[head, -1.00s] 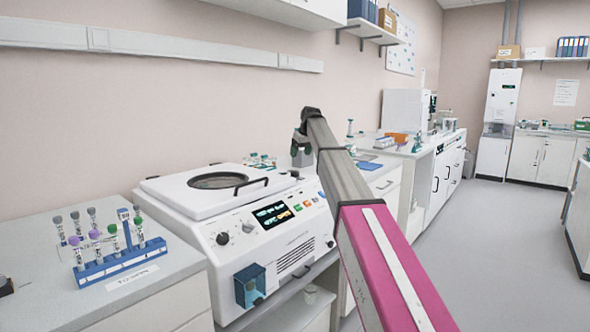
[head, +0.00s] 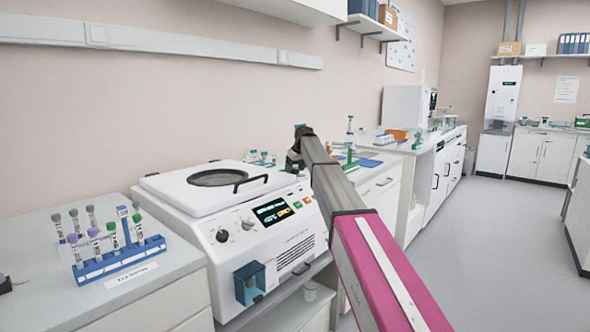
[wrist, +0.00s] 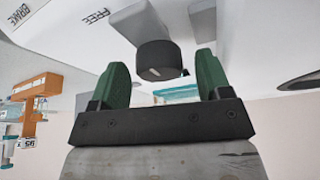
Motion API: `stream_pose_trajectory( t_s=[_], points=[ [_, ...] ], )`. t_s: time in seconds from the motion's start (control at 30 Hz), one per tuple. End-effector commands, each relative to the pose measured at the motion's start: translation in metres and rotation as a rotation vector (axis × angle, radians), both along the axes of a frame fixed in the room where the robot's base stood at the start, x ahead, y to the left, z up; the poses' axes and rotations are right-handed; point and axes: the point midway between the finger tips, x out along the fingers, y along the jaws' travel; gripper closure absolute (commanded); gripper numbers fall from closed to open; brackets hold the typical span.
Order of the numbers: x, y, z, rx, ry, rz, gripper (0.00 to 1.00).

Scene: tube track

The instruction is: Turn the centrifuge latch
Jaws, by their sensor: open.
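The white centrifuge (head: 275,248) stands on the bench in the head view, with a round window and black handle on its lid. In the wrist view a dark round knob (wrist: 160,60) with a pale mark sits on a light grey stem. I take it for the latch, but cannot be sure. My gripper (wrist: 162,66) is open, its green fingers one on each side of the knob and apart from it. In the head view the arm's dark end is beside the centrifuge's far right corner; the fingers and latch are hidden there.
A blue rack (head: 122,258) of capped tubes stands left of the centrifuge. The word labels BRAKE and FREE (wrist: 97,17) appear upside down in the wrist view. An orange rack (wrist: 36,98) is at its left. Open floor (head: 480,250) lies to the right.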

Motion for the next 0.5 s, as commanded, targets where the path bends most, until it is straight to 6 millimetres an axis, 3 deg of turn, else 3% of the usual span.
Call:
stream_pose_trajectory(
  t_s=[0.2, 0.27, 0.37, 0.5],
  points=[
    [0.0, 0.0001, -0.0002, 0.0, 0.0, 0.0, 0.29],
    [0.0, 0.0001, -0.0002, 0.0, 0.0, 0.0, 0.45],
    [0.0, 0.0001, -0.0001, 0.0, 0.0, 0.0, 0.78],
    [-0.0001, 0.0001, 0.0, 0.0, 0.0, 0.0, 0.78]
  ],
)
